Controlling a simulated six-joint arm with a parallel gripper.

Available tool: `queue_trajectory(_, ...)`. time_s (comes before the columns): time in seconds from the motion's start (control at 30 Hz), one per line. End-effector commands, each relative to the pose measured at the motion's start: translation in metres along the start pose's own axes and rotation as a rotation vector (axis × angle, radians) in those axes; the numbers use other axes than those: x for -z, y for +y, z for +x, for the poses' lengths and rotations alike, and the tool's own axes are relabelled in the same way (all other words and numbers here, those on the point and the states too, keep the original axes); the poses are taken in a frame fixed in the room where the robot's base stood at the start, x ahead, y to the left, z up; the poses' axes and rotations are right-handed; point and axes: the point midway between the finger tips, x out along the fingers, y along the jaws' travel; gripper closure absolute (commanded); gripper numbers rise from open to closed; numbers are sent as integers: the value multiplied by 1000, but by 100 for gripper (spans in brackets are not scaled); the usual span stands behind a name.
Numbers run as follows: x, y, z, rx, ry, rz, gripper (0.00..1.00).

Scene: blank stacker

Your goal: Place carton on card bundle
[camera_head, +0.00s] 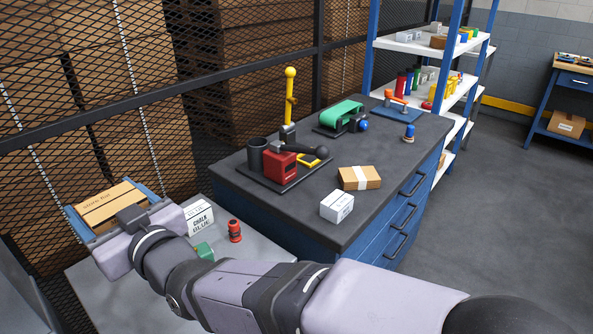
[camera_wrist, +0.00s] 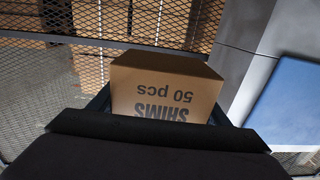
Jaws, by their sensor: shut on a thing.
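The brown carton (camera_head: 108,203) is at the far left of the head view, between the blue fingers of my gripper (camera_head: 112,206). In the wrist view the carton (camera_wrist: 165,92) shows upside-down lettering "SHIMS 50 pcs", with a finger at each side. My gripper is shut on it, and it appears held above the grey side table. A brown block with a white band (camera_head: 359,178), which looks like the card bundle, lies flat on the dark bench top near its right edge. It is well to the right of my gripper, and nothing rests on it.
A white box (camera_head: 337,206) stands close to the banded block. A red device on a black plate (camera_head: 282,165) and a green belt unit (camera_head: 341,115) occupy the bench (camera_head: 310,218). A chalk box (camera_head: 199,217) and red canister (camera_head: 235,231) stand on the side table. Mesh fencing is behind.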

Motion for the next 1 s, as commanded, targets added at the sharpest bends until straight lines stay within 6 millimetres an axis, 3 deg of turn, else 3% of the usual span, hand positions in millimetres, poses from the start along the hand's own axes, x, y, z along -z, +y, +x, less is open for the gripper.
queue_trajectory(0.07,19,0,-1,1,8,0,61)
queue_trajectory(0.27,19,44,13,-65,9,0,61)
queue_trajectory(0.47,24,104,25,-148,18,-1,61)
queue_trajectory(0.73,30,230,28,-308,27,-5,61)
queue_trajectory(1.0,32,360,1,-468,30,-8,61)
